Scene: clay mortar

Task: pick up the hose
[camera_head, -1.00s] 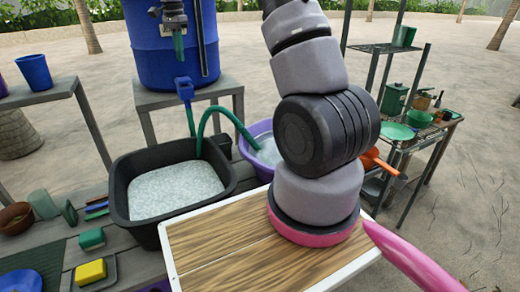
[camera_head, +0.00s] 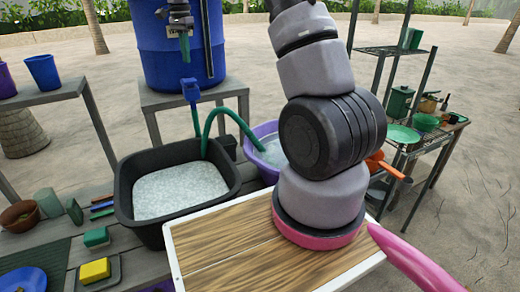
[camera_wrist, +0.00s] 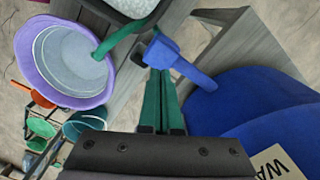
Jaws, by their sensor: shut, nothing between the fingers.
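In the wrist view a stretch of the hose (camera_wrist: 118,38) shows between the black tub and the purple basin (camera_wrist: 75,65). My gripper (camera_head: 185,57) hangs in front of the barrel, above the tap and apart from the hose. In the wrist view its green fingers (camera_wrist: 161,78) are shut and empty beside the blue tap (camera_wrist: 172,58).
The black tub (camera_head: 127,190) holds pale grey, water-like contents on a slatted bench. The blue barrel (camera_head: 146,60) stands on a grey stand (camera_head: 225,88) close behind my gripper. A shelf rack (camera_head: 440,140) with dishes stands at right. A table with blue cup (camera_head: 43,72) is at left.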

